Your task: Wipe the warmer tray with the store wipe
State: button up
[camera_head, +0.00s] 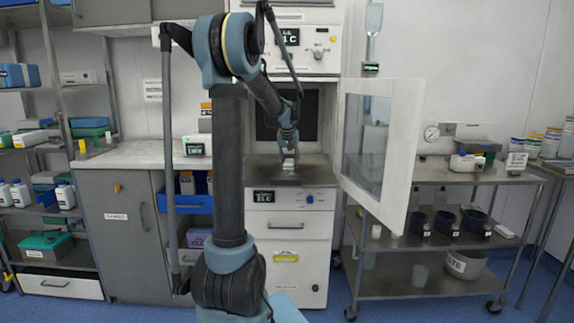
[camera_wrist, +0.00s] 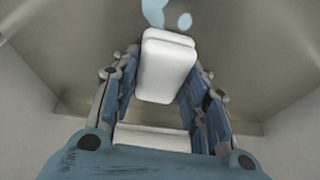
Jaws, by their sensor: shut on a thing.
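My gripper (camera_head: 289,157) is at the mouth of the open warmer, low over the steel warmer tray (camera_head: 316,173). In the wrist view my gripper (camera_wrist: 165,78) has its fingers closed on both sides of a white block-like wipe (camera_wrist: 168,62). The wipe is at or just above the tray (camera_wrist: 225,40); I cannot tell whether it touches. Pale blue patches (camera_wrist: 185,20) show on the tray just beyond the wipe. A second white surface (camera_wrist: 152,138) lies between the finger bases; I cannot tell what it is.
The warmer's white door (camera_head: 401,150) stands open to the right of my arm. A steel cart (camera_head: 480,177) with cups and bottles is further right. A grey counter (camera_head: 135,155) and shelves are on the left. Pale walls flank the tray in the wrist view.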

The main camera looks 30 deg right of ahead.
aim_at(291, 161)
jog(key=shift+s+d, duration=0.25)
jog(key=shift+d, duration=0.2)
jog(key=shift+s+a, duration=0.7)
jog(key=shift+s, duration=0.4)
jog(key=shift+s+a, duration=0.65)
jog(key=shift+s, duration=0.45)
jog(key=shift+s+a, duration=0.7)
jog(key=shift+s, duration=0.4)
jog(key=shift+f, duration=0.1)
jog(key=shift+w+d, duration=0.1)
jog(key=shift+w, duration=0.05)
jog(key=shift+w+d, duration=0.65)
jog(key=shift+w, duration=0.4)
jog(key=shift+w+d, duration=0.65)
jog(key=shift+w, duration=0.45)
jog(key=shift+w+d, duration=0.65)
jog(key=shift+w, duration=0.4)
jog(key=shift+r, duration=3.15)
jog(key=shift+r, duration=0.1)
